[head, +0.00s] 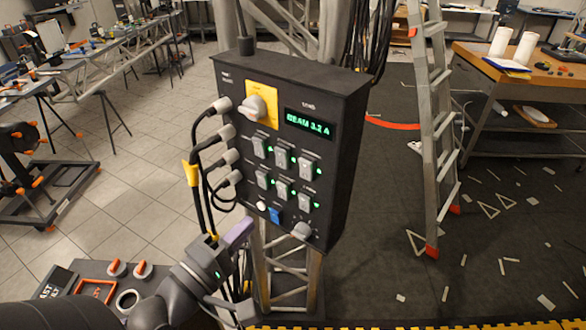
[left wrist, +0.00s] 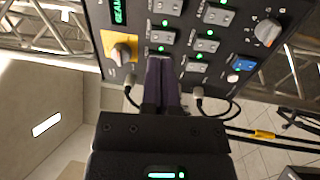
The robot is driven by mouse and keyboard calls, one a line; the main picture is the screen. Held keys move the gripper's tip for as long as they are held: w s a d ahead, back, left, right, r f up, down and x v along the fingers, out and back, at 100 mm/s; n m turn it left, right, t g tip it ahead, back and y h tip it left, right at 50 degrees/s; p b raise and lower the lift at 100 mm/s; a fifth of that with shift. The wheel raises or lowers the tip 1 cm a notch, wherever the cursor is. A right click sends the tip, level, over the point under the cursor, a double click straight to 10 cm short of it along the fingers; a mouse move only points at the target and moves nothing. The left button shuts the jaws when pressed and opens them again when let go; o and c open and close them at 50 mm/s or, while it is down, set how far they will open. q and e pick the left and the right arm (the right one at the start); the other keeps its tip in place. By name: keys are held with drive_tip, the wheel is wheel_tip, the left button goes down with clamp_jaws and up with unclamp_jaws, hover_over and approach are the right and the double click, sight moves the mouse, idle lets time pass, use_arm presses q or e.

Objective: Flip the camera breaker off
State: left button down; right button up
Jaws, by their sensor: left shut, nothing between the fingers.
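A black power box (head: 335,115) stands upright on a truss stand. Its face bears several grey breaker switches in two rows, such as one in the upper row (head: 282,158) and one in the lower row (head: 283,189), with lit green lamps beside them. Their small labels are unreadable, so I cannot tell which is the camera breaker. My left gripper (head: 240,232) is shut and empty, its purple fingers near the box's lower left. In the left wrist view the fingertips (left wrist: 162,60) point at the face below a breaker (left wrist: 162,37); contact is unclear. My right gripper is out of view.
Cable plugs (head: 229,157) stick out along the box's left side, with cables hanging near my left gripper. A yellow-plated rotary switch (head: 256,106), a lit display (head: 309,124), a blue switch (head: 275,215) and a grey knob (head: 302,231) share the face. A ladder (head: 432,110) stands right.

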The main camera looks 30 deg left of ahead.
sight(304, 166)
use_arm(q)
drive_tip(key=w+p, duration=0.1)
drive_tip(key=w, duration=0.3)
drive_tip(key=w+r, duration=0.1)
drive_tip(key=w, duration=0.4)
drive_tip(key=w+p, duration=0.1)
drive_tip(key=w, duration=0.3)
drive_tip(key=shift+w+d+r+p, duration=0.15)
drive_tip(key=shift+d+r+p, duration=0.15)
drive_tip(key=shift+d, duration=0.05)
drive_tip(key=shift+w, duration=0.35)
